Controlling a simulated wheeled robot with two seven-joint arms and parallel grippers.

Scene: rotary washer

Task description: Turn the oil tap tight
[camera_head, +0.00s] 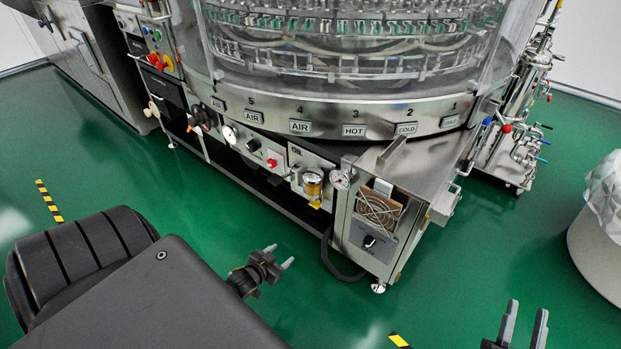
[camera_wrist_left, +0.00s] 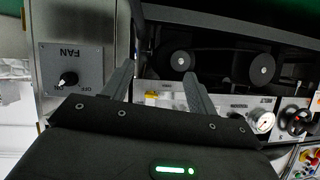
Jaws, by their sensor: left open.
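The oil unit shows on the front panel of the machine in the head view, under the OIL label, with an amber cup (camera_head: 313,183) and a small yellow tap (camera_head: 315,203) below it. My left gripper (camera_head: 279,256) is open and empty, in front of and below the tap, apart from it. In the left wrist view its two fingers (camera_wrist_left: 158,68) are spread, with a small yellowish part (camera_wrist_left: 151,97) behind them; I cannot tell if this is the tap. My right gripper (camera_head: 527,307) is open and empty at the bottom right of the head view.
A pressure gauge (camera_head: 341,179) sits right of the cup. The fan box (camera_head: 370,225) with its black knob sticks out at the machine's corner, and a black hose (camera_head: 336,262) hangs beside it. A white bin (camera_head: 599,230) stands at the right. The green floor in front is clear.

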